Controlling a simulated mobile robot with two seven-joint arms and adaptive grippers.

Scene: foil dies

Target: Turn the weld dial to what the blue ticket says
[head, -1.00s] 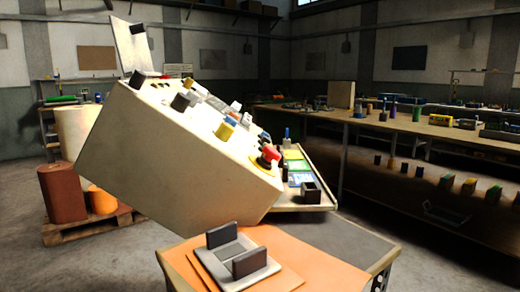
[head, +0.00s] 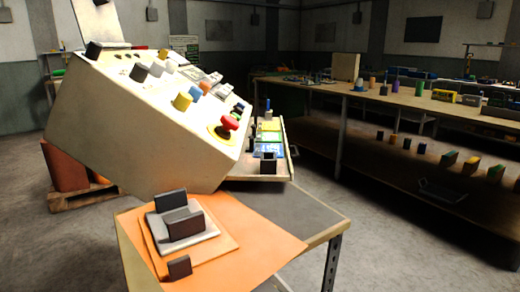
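A cream control console (head: 130,135) with a sloped top stands left of centre. Its face carries several knobs, among them a yellow one (head: 182,101), a white one (head: 157,69) and a black one (head: 137,73), plus a red mushroom button (head: 229,123) on a yellow base. I cannot tell which knob is the weld dial; labels and settings are too small to read. A blue ticket (head: 267,149) lies on a side tray (head: 245,168) at the console's right, partly behind a dark block, beside green and yellow tickets. Its writing is not legible. Neither gripper is in view.
In front, a bench with an orange mat (head: 255,250) holds a pale plate (head: 207,234) with dark blocks. A long workbench (head: 400,97) with tools and coloured blocks runs along the right. Grey floor (head: 410,245) is open between them.

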